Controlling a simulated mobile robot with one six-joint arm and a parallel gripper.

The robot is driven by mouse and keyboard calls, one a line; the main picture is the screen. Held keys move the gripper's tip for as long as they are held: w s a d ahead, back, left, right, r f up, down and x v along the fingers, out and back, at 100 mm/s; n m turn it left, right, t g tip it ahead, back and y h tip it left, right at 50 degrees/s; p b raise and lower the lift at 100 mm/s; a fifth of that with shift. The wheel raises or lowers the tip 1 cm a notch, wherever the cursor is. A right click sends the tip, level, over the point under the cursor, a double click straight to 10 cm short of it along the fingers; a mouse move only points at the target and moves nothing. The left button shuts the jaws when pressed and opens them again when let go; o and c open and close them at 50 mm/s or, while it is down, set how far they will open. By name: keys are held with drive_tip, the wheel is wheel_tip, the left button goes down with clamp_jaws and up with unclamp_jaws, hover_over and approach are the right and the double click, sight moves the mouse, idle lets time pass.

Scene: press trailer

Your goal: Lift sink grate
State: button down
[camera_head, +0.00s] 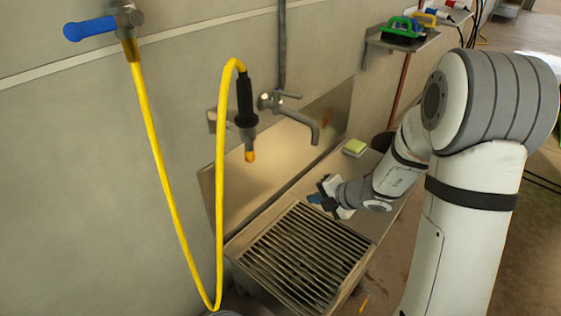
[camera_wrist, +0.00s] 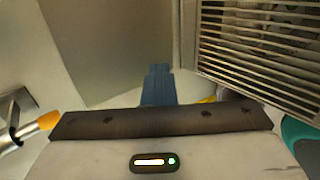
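The sink grate (camera_head: 305,258), a metal panel of parallel slats, lies flat in the sink counter (camera_head: 377,170) in the head view. In the wrist view the grate (camera_wrist: 262,42) fills the upper right. My gripper (camera_head: 316,198) is above the counter, near the grate's far edge, apart from it as far as I can tell. In the wrist view its blue fingers (camera_wrist: 158,85) are together at the middle of the dark bar, with nothing seen between them. The grate's slats show no cover on them.
A yellow hose (camera_head: 219,170) with a black nozzle (camera_head: 245,100) hangs left of the faucet (camera_head: 300,118). A yellow-green sponge (camera_head: 355,147) lies on the counter behind my gripper. A wall shelf (camera_head: 405,40) holds green and yellow tools. A metal splash panel (camera_head: 270,165) stands behind.

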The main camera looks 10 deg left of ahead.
drive_tip(key=w+a+r+p, duration=0.3)
drive_tip(key=w+a, duration=0.5)
drive_tip(key=a, duration=0.3)
drive_tip(key=shift+w+r+y+p, duration=0.2)
drive_tip(key=shift+w+y+p, duration=0.1)
drive_tip(key=shift+p, duration=0.35)
drive_tip(key=c, duration=2.1)
unclamp_jaws()
drive_tip(key=shift+c, duration=0.2)
drive_tip(key=o, duration=0.8)
